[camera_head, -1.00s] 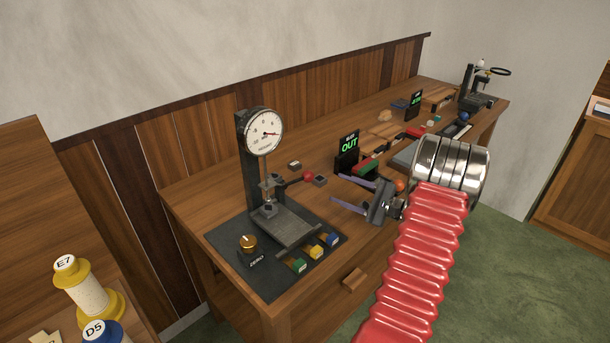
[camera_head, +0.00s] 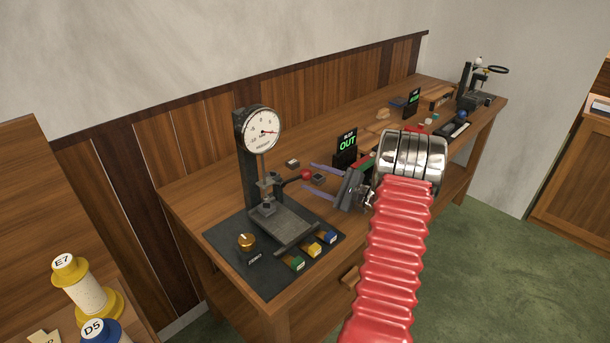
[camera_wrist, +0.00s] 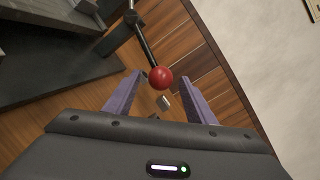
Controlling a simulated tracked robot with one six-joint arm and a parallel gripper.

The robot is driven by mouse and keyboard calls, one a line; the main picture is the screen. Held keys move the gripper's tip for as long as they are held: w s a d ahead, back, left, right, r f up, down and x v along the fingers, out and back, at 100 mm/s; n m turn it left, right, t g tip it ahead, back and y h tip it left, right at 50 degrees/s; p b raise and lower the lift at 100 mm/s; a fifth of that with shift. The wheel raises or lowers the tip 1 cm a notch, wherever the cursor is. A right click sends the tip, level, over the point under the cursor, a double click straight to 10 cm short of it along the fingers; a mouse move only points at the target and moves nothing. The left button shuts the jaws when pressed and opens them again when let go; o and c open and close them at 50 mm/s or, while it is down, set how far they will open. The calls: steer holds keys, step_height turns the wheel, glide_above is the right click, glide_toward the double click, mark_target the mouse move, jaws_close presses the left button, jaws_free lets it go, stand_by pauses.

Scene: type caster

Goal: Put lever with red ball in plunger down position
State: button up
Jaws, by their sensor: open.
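The lever's red ball (camera_head: 306,174) sits at the end of a dark rod on the dial gauge stand (camera_head: 250,180). In the wrist view the red ball (camera_wrist: 161,77) shows between and a little beyond my two purple fingertips, with its rod (camera_wrist: 146,48) running up to the stand. My gripper (camera_head: 314,180) is open and empty. Its fingers reach left toward the ball, one on each side of it in the picture. I cannot tell whether either finger touches it. The plunger (camera_head: 266,187) is over the stand's small plate (camera_head: 283,228).
A black base mat carries a brass knob (camera_head: 247,242) and green, yellow and blue blocks (camera_head: 314,250). An OUT display (camera_head: 347,143) stands behind my gripper. Small metal blocks (camera_head: 292,163) lie near the ball. More equipment fills the bench's far end.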

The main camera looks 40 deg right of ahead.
mark_target(305, 175)
steer(key=shift+x, duration=1.9)
jaws_close()
